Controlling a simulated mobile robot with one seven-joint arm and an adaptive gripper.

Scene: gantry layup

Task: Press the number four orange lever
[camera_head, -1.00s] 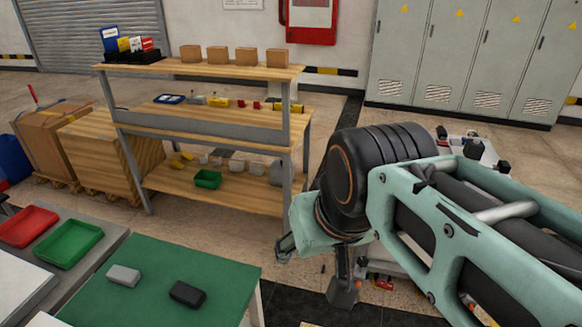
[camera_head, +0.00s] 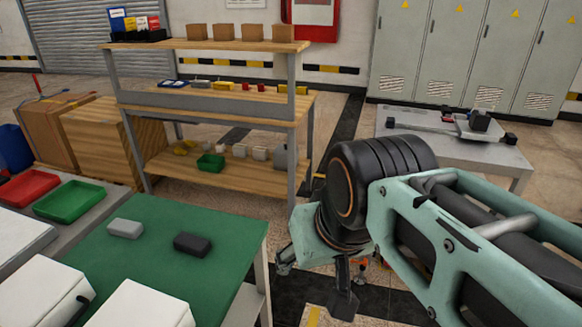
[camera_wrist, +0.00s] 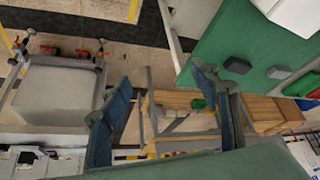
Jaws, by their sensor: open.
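My gripper (camera_head: 313,283) is open and empty, its fingers apart and pointing down in the head view; it also shows in the wrist view (camera_wrist: 163,88). In the wrist view, several small orange-red clamp levers sit along the top edge of a frame around a grey block (camera_wrist: 60,96). One orange lever (camera_wrist: 82,53) is right of the middle, and another (camera_wrist: 18,42) is at the far left. They lie left of my fingers, apart from them. No number is readable. In the head view, a small orange part (camera_head: 360,264) shows beside my gripper, mostly hidden by my arm.
A green-topped table (camera_head: 150,275) with two small blocks stands at the left. White boxes (camera_head: 140,308) are in front. A wooden shelf unit (camera_head: 215,175) stands behind. A grey table (camera_head: 500,153) with a device is at the right. Some floor is clear between.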

